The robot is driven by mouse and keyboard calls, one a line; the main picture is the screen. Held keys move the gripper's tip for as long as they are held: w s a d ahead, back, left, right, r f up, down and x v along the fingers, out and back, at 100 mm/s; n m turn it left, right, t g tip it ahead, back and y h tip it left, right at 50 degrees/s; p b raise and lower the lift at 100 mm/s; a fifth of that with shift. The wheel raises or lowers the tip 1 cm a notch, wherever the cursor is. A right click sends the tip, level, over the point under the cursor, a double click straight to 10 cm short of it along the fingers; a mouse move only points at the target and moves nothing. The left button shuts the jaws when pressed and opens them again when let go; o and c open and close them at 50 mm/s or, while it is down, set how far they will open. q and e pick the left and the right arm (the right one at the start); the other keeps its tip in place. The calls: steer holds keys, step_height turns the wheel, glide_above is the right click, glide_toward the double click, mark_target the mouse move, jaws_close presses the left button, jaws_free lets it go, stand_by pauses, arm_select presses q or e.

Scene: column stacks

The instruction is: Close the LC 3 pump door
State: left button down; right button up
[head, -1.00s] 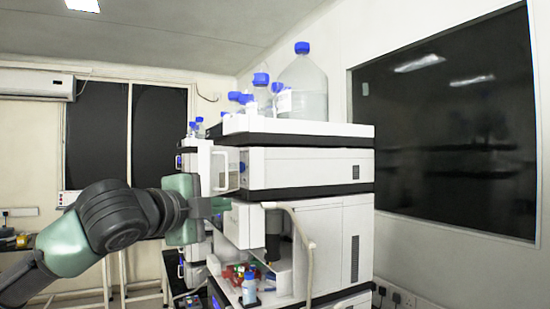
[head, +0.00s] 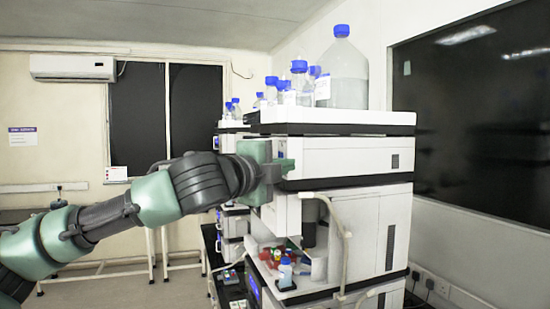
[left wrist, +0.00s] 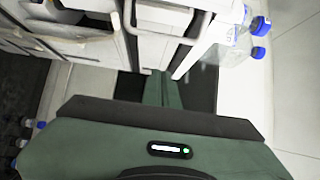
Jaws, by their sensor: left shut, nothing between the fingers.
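The nearest instrument stack shows in the head view, with a white upper module (head: 345,157) under the bottle tray. No label on it is readable, so I cannot tell whether this is LC 3. My left gripper (head: 287,165) is shut and empty at the front left edge of this module. It hides most of the module's front, and I cannot tell whether the door is open or touched. In the left wrist view the shut fingers (left wrist: 163,88) point at white panels with a handle-like bar, beside a dark gap. My right gripper is not in view.
Blue-capped bottles (head: 343,75) stand on top of the stack. Below, a lower module (head: 352,245) has a pale hose and an open bay with small bottles (head: 285,272). Another stack stands behind. A dark wall panel (head: 480,115) is at right. The floor at left is clear.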

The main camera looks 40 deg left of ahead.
arm_select(q)
steer(key=shift+s+a, duration=0.35)
steer(key=shift+a, duration=0.5)
steer(key=shift+s+a, duration=0.35)
steer(key=shift+a, duration=0.5)
